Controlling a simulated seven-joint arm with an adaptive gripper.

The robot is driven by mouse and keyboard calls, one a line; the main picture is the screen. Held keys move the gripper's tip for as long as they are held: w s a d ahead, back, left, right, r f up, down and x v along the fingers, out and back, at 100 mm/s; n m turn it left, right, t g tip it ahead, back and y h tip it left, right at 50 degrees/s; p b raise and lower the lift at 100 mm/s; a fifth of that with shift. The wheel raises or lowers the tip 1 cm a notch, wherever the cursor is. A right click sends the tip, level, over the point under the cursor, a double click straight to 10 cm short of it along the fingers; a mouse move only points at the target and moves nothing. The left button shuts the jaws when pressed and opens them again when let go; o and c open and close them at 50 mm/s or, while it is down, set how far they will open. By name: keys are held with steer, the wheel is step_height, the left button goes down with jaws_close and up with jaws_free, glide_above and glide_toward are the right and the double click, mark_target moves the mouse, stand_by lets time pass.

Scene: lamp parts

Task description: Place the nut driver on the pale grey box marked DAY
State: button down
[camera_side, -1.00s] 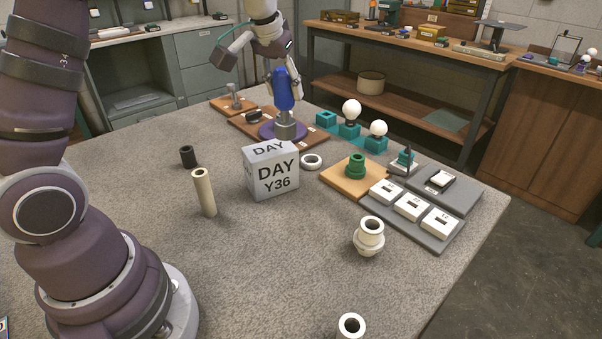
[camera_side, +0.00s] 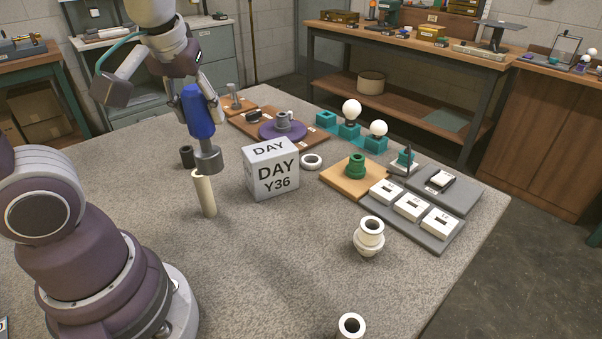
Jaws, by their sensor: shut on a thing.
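The nut driver has a blue handle (camera_side: 197,112) and a grey socket end (camera_side: 208,159). My gripper (camera_side: 198,98) is shut on the blue handle and holds the driver nearly upright, socket down. The socket shows just above the top of the cream tube; I cannot tell whether they touch. The pale grey box marked DAY (camera_side: 272,169) stands on the table right of the driver, with DAY on its top and DAY Y36 on its front. Its top is bare.
The cream tube (camera_side: 204,195) stands left of the box, a black ring (camera_side: 187,157) behind it. A white ring (camera_side: 311,161) lies right of the box. A purple disc (camera_side: 282,130) on a brown board is behind. The table front is mostly clear.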

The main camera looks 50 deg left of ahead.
steer(key=shift+w+a+f, duration=0.85)
steer(key=shift+w+a, duration=0.05)
steer(key=shift+w, duration=1.5)
steer(key=shift+w+a+f, duration=0.8)
steer(key=shift+w+a, duration=0.05)
steer(key=shift+w, duration=1.6)
steer(key=shift+w+a+f, duration=0.85)
steer(key=shift+w+a, duration=0.05)
steer(key=shift+w, duration=1.5)
steer(key=shift+f, duration=0.15)
steer(key=c, duration=0.7)
jaws_free()
steer(key=shift+o, duration=0.2)
